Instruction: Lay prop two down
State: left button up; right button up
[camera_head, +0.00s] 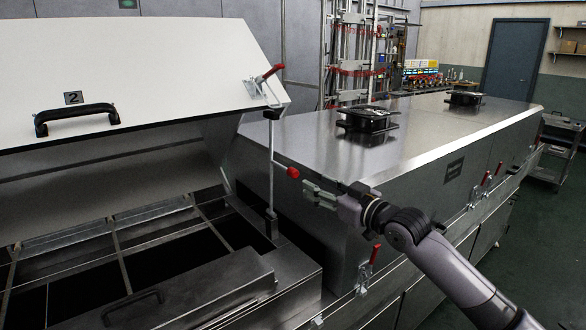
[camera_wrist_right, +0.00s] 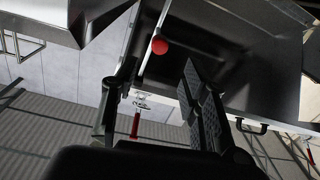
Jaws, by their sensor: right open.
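The lid marked 2 (camera_head: 150,60) is raised at the left, with a black handle (camera_head: 75,118) on its face. Prop two (camera_head: 271,165), a thin metal rod, stands upright between the lid's right side and the dryer frame. Its red knob (camera_head: 293,172) sticks out to the right on a short arm. My right gripper (camera_head: 308,192) is open and empty, just right of and slightly below the knob. In the right wrist view the knob (camera_wrist_right: 159,45) shows between the fingers' directions, just past the tips of my right gripper (camera_wrist_right: 152,90), with no clear contact. My left gripper is out of view.
A closed steel cover (camera_head: 400,125) carries black units (camera_head: 368,120) on top, right of the open bay. Red-handled clamps (camera_head: 275,71) sit on the lid edge and along the front side (camera_head: 375,253). The open bay has a metal grid (camera_head: 115,240).

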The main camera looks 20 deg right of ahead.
aim_at(296, 173)
jog(key=p+x, duration=0.1)
jog(key=x, duration=0.8)
jog(key=shift+w+a+p, duration=0.1)
jog(key=shift+w+p, duration=0.2)
jog(key=shift+w, duration=0.05)
jog(key=shift+w+a, duration=0.2)
jog(key=shift+w, duration=0.35)
grip_shut()
